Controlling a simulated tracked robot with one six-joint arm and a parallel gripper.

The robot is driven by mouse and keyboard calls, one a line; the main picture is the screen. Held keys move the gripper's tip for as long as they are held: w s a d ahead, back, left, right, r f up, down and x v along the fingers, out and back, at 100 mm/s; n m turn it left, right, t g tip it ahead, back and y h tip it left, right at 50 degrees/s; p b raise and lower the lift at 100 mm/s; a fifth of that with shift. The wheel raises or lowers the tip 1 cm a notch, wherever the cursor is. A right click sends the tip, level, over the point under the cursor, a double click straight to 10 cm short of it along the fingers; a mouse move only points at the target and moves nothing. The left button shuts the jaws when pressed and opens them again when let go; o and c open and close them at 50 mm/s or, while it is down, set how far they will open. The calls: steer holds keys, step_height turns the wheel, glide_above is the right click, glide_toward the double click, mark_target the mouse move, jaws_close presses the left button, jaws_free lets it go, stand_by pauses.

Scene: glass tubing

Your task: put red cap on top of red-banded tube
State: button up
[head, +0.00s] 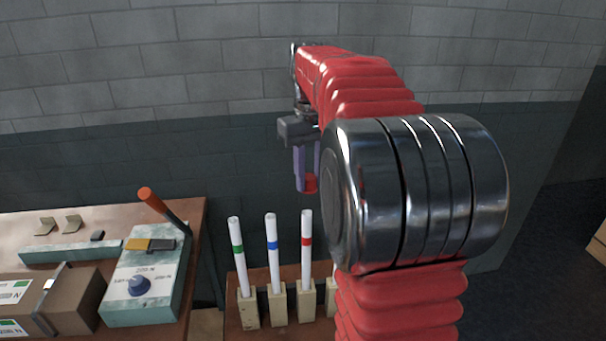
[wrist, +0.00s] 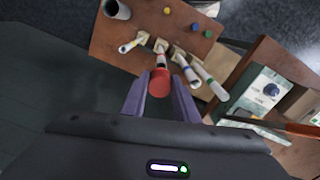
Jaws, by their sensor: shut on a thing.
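My gripper (head: 307,188) is shut on the red cap (head: 311,184) and holds it in the air. In the head view the cap is just above the open top of the red-banded tube (head: 306,224), with a gap between them. The tube stands nearly upright in a wooden block. In the wrist view the red cap (wrist: 159,83) sits between the fingertips of my gripper (wrist: 160,98). It covers much of the red-banded tube (wrist: 161,60) behind it, so their exact alignment cannot be told.
A green-banded tube (head: 238,258) and a blue-banded tube (head: 272,255) stand to the left. Another tube (wrist: 128,46) stands beyond. Yellow (wrist: 167,10), blue (wrist: 196,27) and green (wrist: 208,34) caps and a cup (wrist: 117,10) are on the table. A lever machine (head: 140,282) stands left.

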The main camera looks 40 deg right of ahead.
mark_target(308, 213)
steer(key=shift+w+a+f, duration=0.1)
steer(key=shift+a, duration=0.05)
steer(key=shift+f, duration=3.15)
steer(key=shift+f, duration=1.2)
stand_by(1.0)
stand_by(0.3)
steer(key=o, duration=1.6)
steer(key=shift+o, duration=0.2)
steer(key=shift+r, duration=0.15)
